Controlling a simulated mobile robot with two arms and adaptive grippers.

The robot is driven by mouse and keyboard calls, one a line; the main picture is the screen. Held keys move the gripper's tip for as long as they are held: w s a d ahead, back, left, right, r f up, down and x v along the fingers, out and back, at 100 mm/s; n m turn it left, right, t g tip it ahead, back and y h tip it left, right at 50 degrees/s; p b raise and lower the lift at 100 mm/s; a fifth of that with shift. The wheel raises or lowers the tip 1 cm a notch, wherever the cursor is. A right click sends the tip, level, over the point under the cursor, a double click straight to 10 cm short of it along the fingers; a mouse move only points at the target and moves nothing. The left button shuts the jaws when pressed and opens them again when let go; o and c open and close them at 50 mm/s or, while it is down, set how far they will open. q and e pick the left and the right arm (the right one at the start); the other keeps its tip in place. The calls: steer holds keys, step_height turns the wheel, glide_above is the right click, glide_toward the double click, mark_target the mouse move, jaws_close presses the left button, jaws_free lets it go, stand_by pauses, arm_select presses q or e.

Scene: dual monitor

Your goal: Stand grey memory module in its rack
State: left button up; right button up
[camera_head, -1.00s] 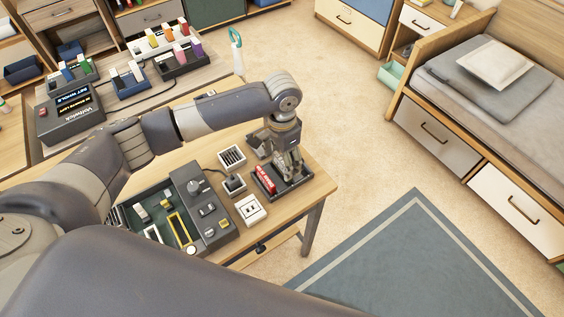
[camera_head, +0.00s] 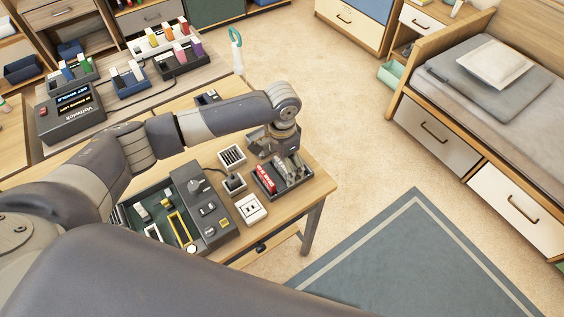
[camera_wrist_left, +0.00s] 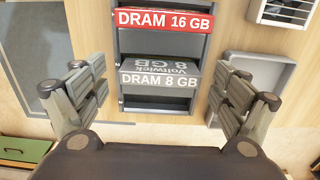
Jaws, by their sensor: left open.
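The grey memory module (camera_wrist_left: 158,76), marked DRAM 8 GB, sits in a slot of the dark rack (camera_wrist_left: 150,104), beside the red DRAM 16 GB module (camera_wrist_left: 165,19). In the head view the red module (camera_head: 265,178) stands at the left of the rack (camera_head: 290,189); the grey module is hard to tell from my fingers there. My left gripper (camera_wrist_left: 162,80) is open, its fingers apart from the grey module on either side. In the head view the left gripper (camera_head: 286,160) is over the rack. My right gripper is out of view.
A white slotted block (camera_head: 232,156), a small dark holder (camera_head: 234,184) and a white socket box (camera_head: 250,209) stand left of the rack. The table's right edge is close to the rack.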

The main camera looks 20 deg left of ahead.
mark_target(282, 166)
arm_select(q)
step_height(282, 166, up, 12)
steer(key=b, duration=0.1)
steer(key=shift+r, duration=0.15)
stand_by(1.4)
